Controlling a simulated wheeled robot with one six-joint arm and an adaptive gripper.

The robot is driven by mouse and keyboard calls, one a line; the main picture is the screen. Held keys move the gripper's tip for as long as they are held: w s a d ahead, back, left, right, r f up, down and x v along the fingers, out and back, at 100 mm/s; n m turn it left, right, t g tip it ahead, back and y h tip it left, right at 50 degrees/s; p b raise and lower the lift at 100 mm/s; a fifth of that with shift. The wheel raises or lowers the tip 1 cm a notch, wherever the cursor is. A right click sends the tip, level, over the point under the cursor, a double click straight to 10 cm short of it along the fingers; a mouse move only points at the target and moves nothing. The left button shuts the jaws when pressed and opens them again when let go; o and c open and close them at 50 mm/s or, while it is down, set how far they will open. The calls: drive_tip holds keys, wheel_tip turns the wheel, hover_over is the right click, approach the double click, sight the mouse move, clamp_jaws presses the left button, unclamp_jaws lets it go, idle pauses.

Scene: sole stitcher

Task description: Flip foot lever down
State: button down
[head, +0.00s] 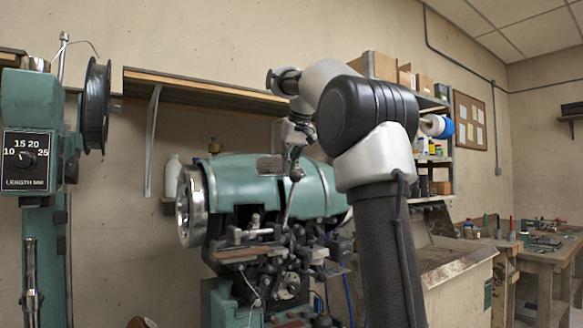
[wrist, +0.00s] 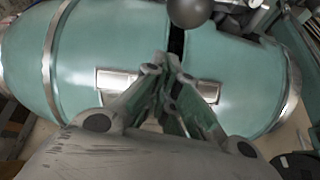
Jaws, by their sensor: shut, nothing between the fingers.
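The green sole stitcher (head: 240,185) stands in the middle of the head view, with a metal collar at its left end. A slim metal lever (head: 289,203) rises in front of its body and ends in a rounded knob (head: 296,175); I cannot tell for certain that this is the foot lever. In the wrist view a dark grey ball (wrist: 193,12), which looks like that knob, is at the top edge, beyond my fingertips. My gripper (wrist: 168,66) is shut and empty over the green body. In the head view my gripper (head: 293,160) hangs just above the knob. The lever's base is hard to make out among the mechanism.
A green post with a dial (head: 28,160) and a black spool (head: 95,105) stand at the left. A wall shelf (head: 200,90) runs behind the machine. Workbenches (head: 540,245) stand at the right. Dark machine parts (head: 280,270) crowd the area below the lever.

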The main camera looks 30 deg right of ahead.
drive_tip(key=s, duration=0.2)
drive_tip(key=shift+s+a+f, duration=0.1)
drive_tip(key=shift+s+a, duration=0.1)
drive_tip(key=shift+s, duration=0.15)
